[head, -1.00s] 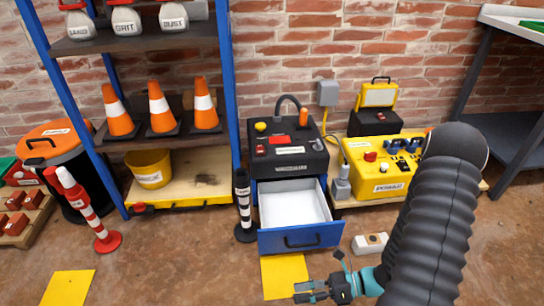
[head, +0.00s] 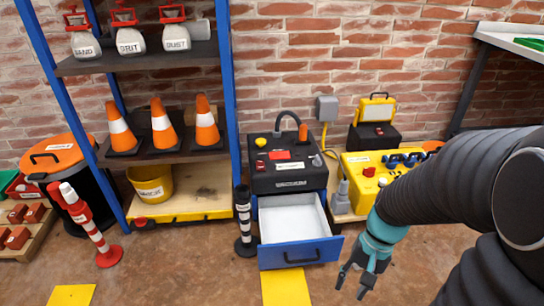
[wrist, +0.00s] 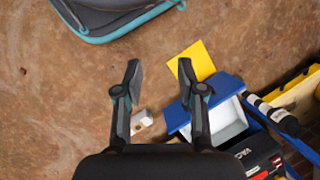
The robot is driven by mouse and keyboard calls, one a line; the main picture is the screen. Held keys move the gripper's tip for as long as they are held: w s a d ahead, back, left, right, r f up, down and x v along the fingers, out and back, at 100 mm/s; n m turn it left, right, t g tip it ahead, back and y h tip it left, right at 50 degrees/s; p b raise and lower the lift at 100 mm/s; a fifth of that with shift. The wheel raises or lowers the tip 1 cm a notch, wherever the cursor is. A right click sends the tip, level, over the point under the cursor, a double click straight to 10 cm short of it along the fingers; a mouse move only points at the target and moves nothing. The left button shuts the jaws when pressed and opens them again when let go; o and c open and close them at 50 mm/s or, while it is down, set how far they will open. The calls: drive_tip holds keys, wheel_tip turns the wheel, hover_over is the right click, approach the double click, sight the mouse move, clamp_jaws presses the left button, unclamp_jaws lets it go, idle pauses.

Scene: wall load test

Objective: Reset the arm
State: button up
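My gripper (head: 350,290) hangs over the floor at the lower right of the head view, just right of the open drawer's front, pointing down. My arm, in a dark ribbed sleeve with a teal wrist, comes in from the right edge and bends downward. It hides the right part of the yellow machine.
A blue drawer (head: 300,252) stands open under the black vacuum unit (head: 288,165). A striped black post (head: 243,215) stands left of it. A white block (wrist: 141,121) lies on the floor near my gripper. The shelf (head: 160,155) holds cones.

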wheel_tip(320, 180, up, 21)
drive_tip(key=s+a+n+t+h+p, duration=0.1)
drive_tip(key=n+t, duration=0.3)
drive_tip(key=t, duration=0.4)
drive_tip(key=shift+s+a+f+n+h+p, duration=0.15)
drive_tip(key=shift+s+a+n+h+p, duration=0.35)
drive_tip(key=shift+h+p, duration=0.4)
